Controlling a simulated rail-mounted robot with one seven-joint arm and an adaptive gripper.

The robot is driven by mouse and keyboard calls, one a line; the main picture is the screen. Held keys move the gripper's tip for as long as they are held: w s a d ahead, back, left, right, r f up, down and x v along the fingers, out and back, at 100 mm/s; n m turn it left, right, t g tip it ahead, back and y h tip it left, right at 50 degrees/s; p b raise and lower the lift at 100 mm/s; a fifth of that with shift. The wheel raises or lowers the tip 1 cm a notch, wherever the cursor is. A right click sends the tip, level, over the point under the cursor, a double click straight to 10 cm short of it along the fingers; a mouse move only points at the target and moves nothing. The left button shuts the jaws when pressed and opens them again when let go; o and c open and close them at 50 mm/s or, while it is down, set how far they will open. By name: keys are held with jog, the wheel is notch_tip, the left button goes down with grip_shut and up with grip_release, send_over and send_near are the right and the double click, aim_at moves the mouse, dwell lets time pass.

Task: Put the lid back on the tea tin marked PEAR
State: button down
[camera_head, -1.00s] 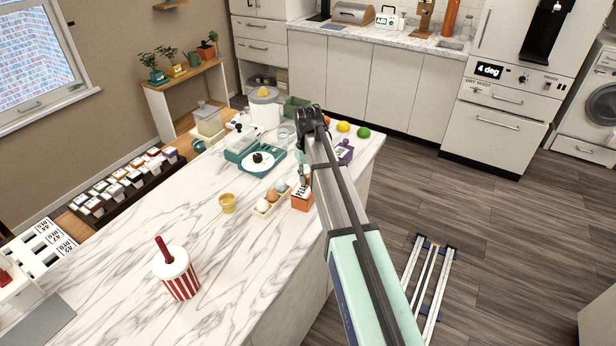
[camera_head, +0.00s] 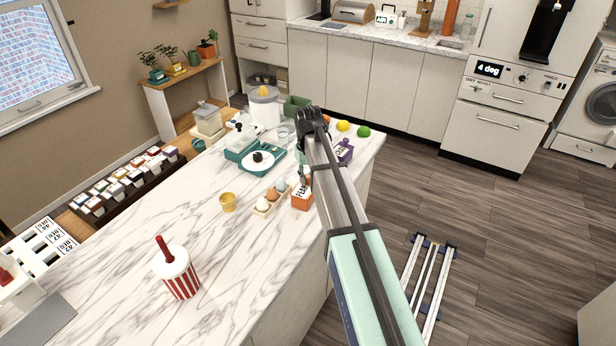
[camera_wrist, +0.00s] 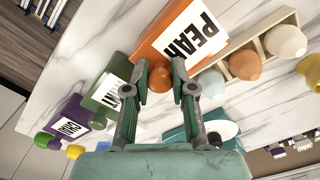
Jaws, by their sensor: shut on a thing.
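The orange tea tin marked PEAR (camera_head: 301,200) stands near the right edge of the marble counter, and its label shows large in the wrist view (camera_wrist: 185,42). My gripper (camera_wrist: 160,88) is above the tin, with its two fingers shut on the orange knob of the lid (camera_wrist: 160,78). The lid is at the top of the tin. I cannot tell whether it is fully seated or held slightly above. In the head view my arm partly hides the gripper.
A green tin (camera_wrist: 107,98) and a purple tin (camera_wrist: 68,122) stand beside the PEAR tin. An egg tray (camera_wrist: 262,43) is close on its other side. A yellow cup (camera_head: 228,202) and striped cup (camera_head: 181,284) stand on the counter, with bare marble around them.

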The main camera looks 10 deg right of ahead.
dwell(0.4)
jog(key=shift+c, duration=2)
grip_release()
jog(key=shift+r+p, duration=2.2)
jog(key=shift+r, duration=1.25)
grip_shut()
jog(key=shift+f+b, duration=0.4)
jog(key=shift+f, duration=0.6)
